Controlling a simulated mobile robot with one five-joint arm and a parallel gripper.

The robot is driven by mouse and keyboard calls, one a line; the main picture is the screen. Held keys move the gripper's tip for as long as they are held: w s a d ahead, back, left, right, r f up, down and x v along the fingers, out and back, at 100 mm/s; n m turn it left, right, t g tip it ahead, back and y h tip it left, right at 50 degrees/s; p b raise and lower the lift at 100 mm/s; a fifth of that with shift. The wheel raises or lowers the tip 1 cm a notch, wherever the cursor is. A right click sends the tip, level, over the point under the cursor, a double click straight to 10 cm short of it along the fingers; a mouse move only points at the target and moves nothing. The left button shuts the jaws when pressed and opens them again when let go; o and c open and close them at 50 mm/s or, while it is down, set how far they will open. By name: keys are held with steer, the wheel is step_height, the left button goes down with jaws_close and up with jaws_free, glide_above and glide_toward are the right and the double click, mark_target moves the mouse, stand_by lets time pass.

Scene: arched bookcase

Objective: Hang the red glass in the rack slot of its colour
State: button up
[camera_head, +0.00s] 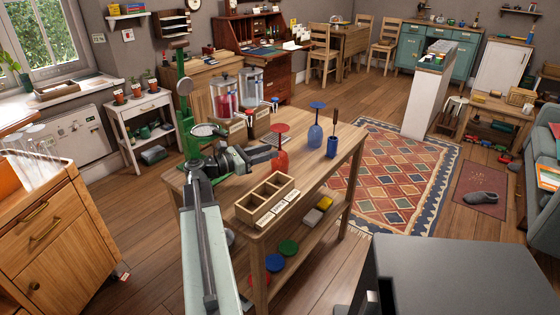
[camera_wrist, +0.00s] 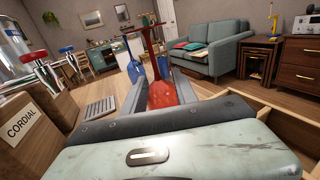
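The red glass (camera_head: 281,159) stands upside down on the wooden table, its foot up and bowl down. My gripper (camera_head: 264,154) is open just left of it, at bowl height. In the wrist view the red glass (camera_wrist: 162,95) shows between and beyond the two fingers (camera_wrist: 158,88); I cannot tell whether they touch it. A blue glass (camera_head: 315,132), also foot up, stands to the right behind it. A wooden box with open compartments (camera_head: 267,202) and pale labels stands at the table's front. I cannot tell which thing is the rack.
Two drink dispensers (camera_head: 252,90) on wooden boxes stand at the table's back left. A dark blue cup (camera_head: 332,148) with a brown-handled tool stands right of the glasses. A green stand (camera_head: 183,95) rises at the left. The lower shelf (camera_head: 310,236) holds coloured discs and blocks.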

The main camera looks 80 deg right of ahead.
mark_target(280, 150)
steer(key=x, duration=0.5)
steer(key=shift+d, duration=0.35)
steer(key=shift+w, duration=0.1)
jaws_close()
stand_by(1.0)
